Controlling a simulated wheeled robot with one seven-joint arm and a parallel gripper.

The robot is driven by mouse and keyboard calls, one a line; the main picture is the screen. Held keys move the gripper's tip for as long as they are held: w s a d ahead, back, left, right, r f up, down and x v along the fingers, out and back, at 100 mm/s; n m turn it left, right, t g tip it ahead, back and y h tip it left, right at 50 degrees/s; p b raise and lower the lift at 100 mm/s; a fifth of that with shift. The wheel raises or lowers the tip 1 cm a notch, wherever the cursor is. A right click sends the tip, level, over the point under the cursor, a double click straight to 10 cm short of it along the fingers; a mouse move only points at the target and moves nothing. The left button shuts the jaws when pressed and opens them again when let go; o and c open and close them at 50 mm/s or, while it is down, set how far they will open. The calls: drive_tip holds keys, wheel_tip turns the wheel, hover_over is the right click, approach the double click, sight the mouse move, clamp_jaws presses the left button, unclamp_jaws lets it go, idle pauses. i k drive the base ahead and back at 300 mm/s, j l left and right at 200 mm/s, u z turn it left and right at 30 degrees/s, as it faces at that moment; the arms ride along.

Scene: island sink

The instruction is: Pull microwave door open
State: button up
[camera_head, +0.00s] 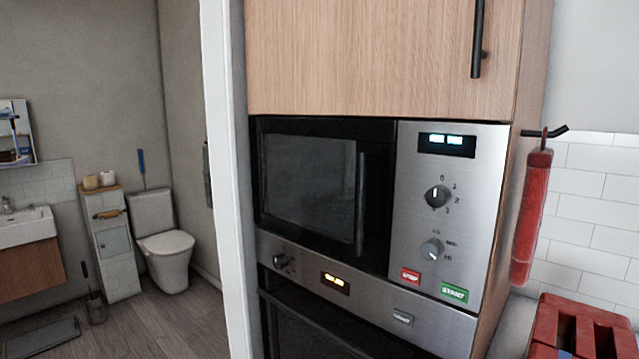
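The microwave (446,205) is built into a tall wooden cabinet in the head view, with a steel control panel on its right. Its dark glass door (307,185) looks closed, flush with the front. The door's black vertical handle (360,198) is at the door's right edge, next to the panel. My gripper does not show in this view, so its place relative to the handle cannot be seen.
An oven (340,290) sits directly below the microwave. A wooden cabinet door (385,55) with a black handle is above. A red hanging object (532,215) and red slatted item (580,330) are at right. A white wall edge (228,180) borders the left.

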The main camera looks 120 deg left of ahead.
sight(374, 170)
drive_tip(key=u, duration=3.6)
drive_tip(key=j+z, duration=0.25)
drive_tip(key=z, duration=0.2)
